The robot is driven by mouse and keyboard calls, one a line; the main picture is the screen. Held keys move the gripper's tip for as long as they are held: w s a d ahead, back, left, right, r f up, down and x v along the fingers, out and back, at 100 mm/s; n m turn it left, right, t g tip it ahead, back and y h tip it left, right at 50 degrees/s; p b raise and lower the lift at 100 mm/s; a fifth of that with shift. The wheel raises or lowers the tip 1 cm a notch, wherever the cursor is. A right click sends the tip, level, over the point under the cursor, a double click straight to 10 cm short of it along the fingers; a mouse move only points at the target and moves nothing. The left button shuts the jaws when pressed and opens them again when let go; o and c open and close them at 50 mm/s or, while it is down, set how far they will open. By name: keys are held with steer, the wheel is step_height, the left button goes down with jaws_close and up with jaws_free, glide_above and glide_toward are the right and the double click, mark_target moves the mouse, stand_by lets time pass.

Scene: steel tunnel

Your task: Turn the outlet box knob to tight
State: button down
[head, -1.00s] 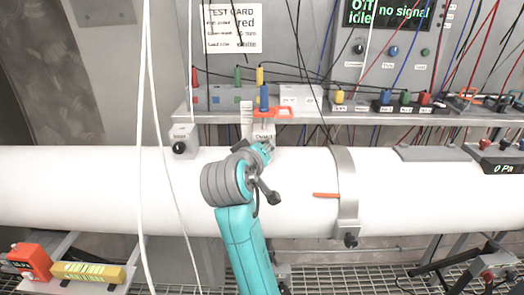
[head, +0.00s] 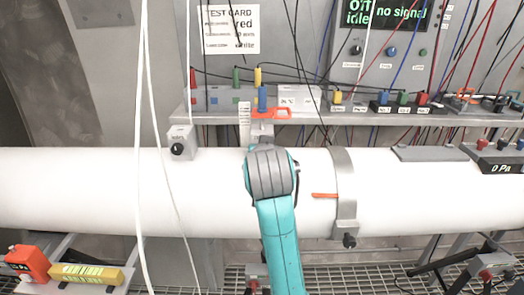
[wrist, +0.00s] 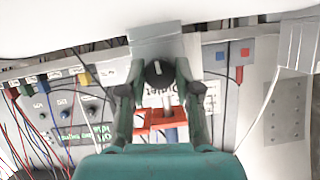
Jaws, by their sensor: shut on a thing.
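The outlet box knob (wrist: 158,73) is dark and round with a pale pointer mark, which stands near upright in the wrist view. It sits on a grey box (wrist: 158,45) with an "Outlet" label partly hidden below it. My gripper (wrist: 159,74) has its two fingers on either side of the knob and is shut on it. In the head view my arm covers the knob and the gripper. Only the top of the grey outlet box (head: 262,130) shows there, above my arm.
An orange frame (head: 268,113) sits just above the box, close to my fingers in the wrist view. A white pipe (head: 90,190) runs across behind my arm. Another knob box (head: 180,142) is at left. Cables hang around the shelf (head: 215,113).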

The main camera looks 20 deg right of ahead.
steer(key=shift+f+m+y, duration=0.1)
steer(key=shift+m+y, duration=0.2)
stand_by(0.4)
steer(key=c, duration=0.8)
jaws_free()
steer(key=v, duration=1.2)
